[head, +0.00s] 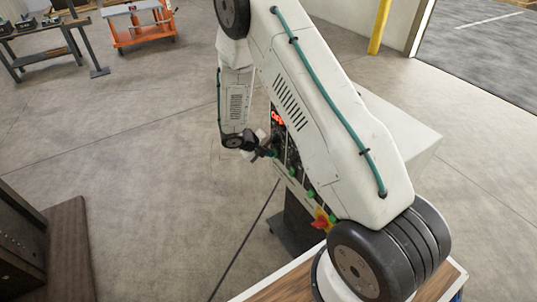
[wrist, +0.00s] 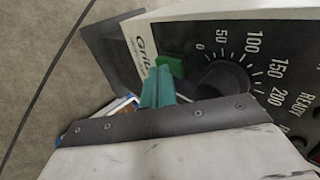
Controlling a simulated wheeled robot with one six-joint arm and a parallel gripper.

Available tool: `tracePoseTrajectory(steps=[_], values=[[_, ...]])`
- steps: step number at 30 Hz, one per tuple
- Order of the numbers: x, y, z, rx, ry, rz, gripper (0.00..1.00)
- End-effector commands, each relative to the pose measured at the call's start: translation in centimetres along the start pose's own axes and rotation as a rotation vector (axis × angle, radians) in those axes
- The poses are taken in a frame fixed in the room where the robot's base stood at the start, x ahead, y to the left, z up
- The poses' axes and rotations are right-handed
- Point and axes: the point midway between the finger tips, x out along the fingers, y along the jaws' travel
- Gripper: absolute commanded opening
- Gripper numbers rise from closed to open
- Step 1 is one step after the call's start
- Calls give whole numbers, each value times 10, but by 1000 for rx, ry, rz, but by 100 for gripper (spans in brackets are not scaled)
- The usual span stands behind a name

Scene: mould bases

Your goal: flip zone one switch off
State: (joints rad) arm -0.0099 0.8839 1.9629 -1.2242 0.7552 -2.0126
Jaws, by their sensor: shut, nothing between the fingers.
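A control cabinet (head: 420,140) with a dark front panel stands at centre right, partly hidden behind my arm. Its panel carries a lit red display (head: 277,117) and several green switches (head: 309,193). In the wrist view, a green switch (wrist: 171,65) sits at the panel's edge beside a black dial (wrist: 225,77) marked 0 to 200. No zone label is readable, and I cannot tell the switch's position. My gripper (wrist: 157,88) is shut and empty, its teal fingertips close in front of that green switch. Contact cannot be told. In the head view my gripper (head: 268,152) is at the panel's upper part.
A red and yellow knob (head: 321,220) is low on the panel. A dark cabinet (head: 20,235) stands at lower left. An orange cart (head: 145,36) and a dark-framed table (head: 45,55) are at the back left. The floor to the left of the panel is clear.

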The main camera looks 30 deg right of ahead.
Motion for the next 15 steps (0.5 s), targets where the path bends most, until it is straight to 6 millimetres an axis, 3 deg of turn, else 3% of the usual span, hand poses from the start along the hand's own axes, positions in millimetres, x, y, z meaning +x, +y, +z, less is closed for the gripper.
tracePoseTrajectory(steps=[15], values=[[-7,-5,0,1,0,0,0]])
